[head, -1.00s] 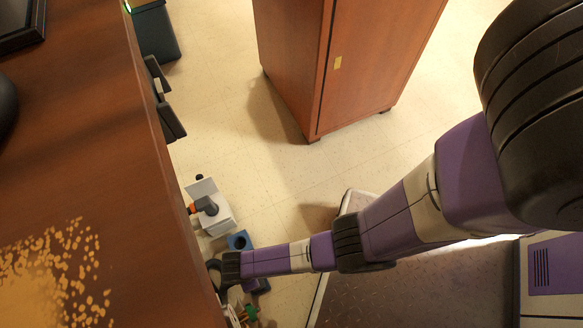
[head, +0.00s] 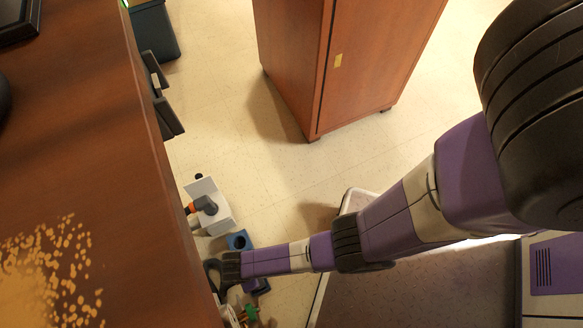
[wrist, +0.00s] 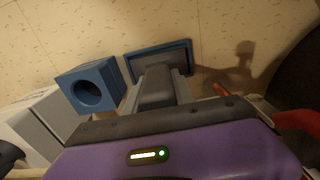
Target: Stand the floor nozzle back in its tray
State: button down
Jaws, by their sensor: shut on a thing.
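My gripper (wrist: 158,88) is shut on a dark grey piece, which I take to be the floor nozzle (wrist: 156,82). Its upper part shows between the two grey fingers in the wrist view. A low tray with a blue rim (wrist: 157,48) lies just beyond and beneath it. The nozzle's lower end overlaps the tray in the picture; I cannot tell whether it touches the tray floor. In the head view my arm reaches down beside the desk, and the fingers and nozzle are largely hidden there.
A blue block with a round hole (wrist: 90,88) stands left of the tray, also in the head view (head: 238,241). A white box (head: 207,205) is beyond it. A red object (wrist: 297,120) is at right. The wooden desk (head: 110,150) flanks the arm; a cabinet (head: 350,60) stands farther off.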

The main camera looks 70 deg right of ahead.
jog(key=shift+f+b, duration=0.45)
jog(key=shift+f, duration=0.05)
dwell(0.9)
jog(key=c, duration=1)
grip_release()
jog(key=shift+o, duration=0.2)
jog(key=o, duration=0.5)
jog(key=shift+r, duration=0.1)
jog(key=shift+r+p, duration=3.4)
jog(key=shift+p, duration=0.1)
